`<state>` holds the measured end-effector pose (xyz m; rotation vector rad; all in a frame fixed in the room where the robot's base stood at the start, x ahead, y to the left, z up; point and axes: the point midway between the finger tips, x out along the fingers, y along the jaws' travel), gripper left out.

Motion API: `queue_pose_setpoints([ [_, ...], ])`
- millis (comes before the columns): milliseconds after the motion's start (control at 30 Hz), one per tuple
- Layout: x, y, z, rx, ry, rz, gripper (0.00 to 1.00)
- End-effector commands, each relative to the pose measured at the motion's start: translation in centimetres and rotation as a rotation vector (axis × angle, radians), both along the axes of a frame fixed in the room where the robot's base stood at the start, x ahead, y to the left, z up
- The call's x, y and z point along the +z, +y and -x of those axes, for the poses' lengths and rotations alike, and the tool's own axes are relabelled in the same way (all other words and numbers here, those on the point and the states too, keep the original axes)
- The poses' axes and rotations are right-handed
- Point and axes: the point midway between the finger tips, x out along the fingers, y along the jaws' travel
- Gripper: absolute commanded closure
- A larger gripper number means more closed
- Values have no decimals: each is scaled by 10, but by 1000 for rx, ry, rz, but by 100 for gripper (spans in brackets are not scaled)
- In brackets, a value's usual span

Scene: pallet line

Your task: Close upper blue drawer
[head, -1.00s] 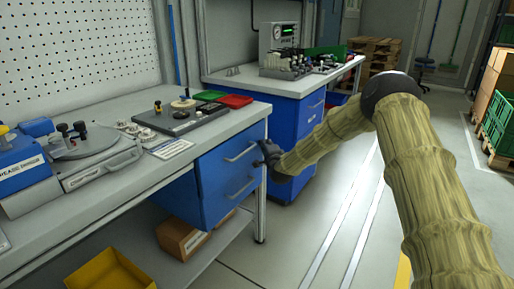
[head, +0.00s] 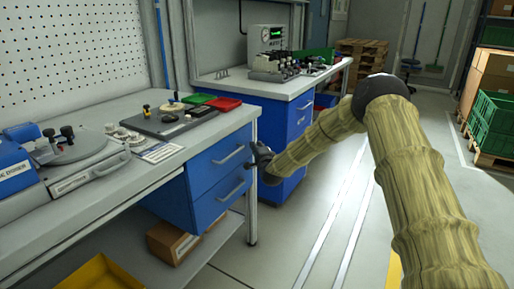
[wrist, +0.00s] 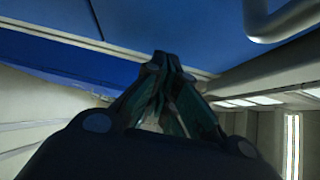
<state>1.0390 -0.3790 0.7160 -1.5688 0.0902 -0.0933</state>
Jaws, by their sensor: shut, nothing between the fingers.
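The upper blue drawer (head: 213,172) is in the bench's drawer unit, under the grey top, with a silver bar handle (head: 231,155). The lower blue drawer (head: 216,202) is just below it. The upper front looks nearly in line with the lower one; I cannot tell whether a small gap is left. My gripper (head: 254,160) is at the right end of the drawer fronts, near the bench's front leg. In the wrist view my gripper (wrist: 163,62) is shut and empty, its tips close below a blue surface (wrist: 190,25). A bar handle (wrist: 285,20) shows at upper right. Contact is unclear.
The bench top (head: 95,205) carries a blue machine (head: 18,175), a dark plate with knobs (head: 170,120), and green and red trays (head: 224,103). A yellow bin (head: 100,275) and a cardboard box (head: 172,242) are below. A second bench (head: 285,120) stands behind.

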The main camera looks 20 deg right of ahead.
Motion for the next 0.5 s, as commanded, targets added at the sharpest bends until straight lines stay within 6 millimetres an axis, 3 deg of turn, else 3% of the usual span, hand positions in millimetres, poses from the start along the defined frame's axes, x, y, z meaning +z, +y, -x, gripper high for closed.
queue_pose_setpoints([
  [133, -1, -8, 13, 5, 3, -2, 100],
  [500, -2, -9, 84, -5, 6, -4, 100],
])
